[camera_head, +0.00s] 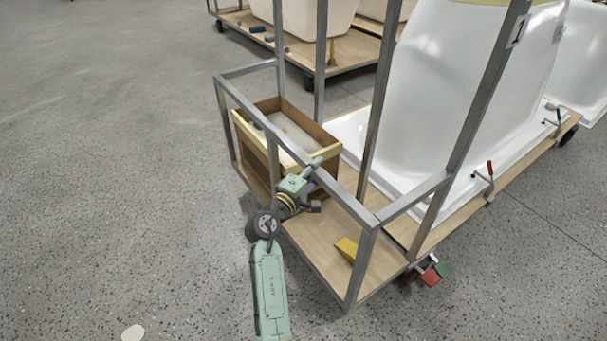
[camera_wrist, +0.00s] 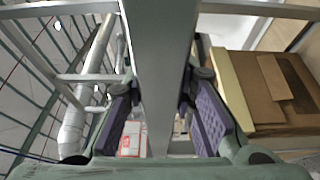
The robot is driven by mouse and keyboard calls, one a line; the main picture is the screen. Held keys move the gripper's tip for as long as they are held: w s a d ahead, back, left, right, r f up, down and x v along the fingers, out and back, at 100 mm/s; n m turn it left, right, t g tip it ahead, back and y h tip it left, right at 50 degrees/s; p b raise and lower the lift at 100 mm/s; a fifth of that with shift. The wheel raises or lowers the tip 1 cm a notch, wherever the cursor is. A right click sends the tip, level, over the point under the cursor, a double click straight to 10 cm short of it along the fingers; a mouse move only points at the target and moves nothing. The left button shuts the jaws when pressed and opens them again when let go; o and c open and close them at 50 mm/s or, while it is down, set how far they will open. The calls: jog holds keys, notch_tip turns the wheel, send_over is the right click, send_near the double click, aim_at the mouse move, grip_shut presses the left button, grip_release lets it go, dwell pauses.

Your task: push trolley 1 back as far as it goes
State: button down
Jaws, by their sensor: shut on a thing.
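The near trolley has a grey metal frame and a wooden deck (camera_head: 315,240) and carries white bathtub shells (camera_head: 450,90). My gripper (camera_head: 314,182) is at the near-end top rail (camera_head: 250,110) of this trolley. In the wrist view, the rail (camera_wrist: 165,40) runs between the two purple finger pads of my gripper (camera_wrist: 164,115), which is shut on it. Red and green pedals (camera_head: 430,276) show by the wheel at the near right corner.
An open box (camera_head: 257,155) and a yellow wedge (camera_head: 346,248) sit on the deck. Another loaded trolley (camera_head: 345,55) stands behind. The speckled floor (camera_head: 110,170) at left is clear apart from a pale patch (camera_head: 133,332).

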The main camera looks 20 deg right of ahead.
jog(key=shift+d, duration=1.15)
jog(key=shift+f, duration=0.1)
jog(key=c, duration=1.7)
grip_release()
jog(key=o, duration=0.4)
jog(key=shift+a, duration=0.15)
jog(key=shift+w, duration=0.1)
jog(key=shift+a, duration=0.1)
jog(key=shift+s+a, duration=0.3)
jog(key=shift+a, duration=0.15)
jog(key=v, duration=1.1)
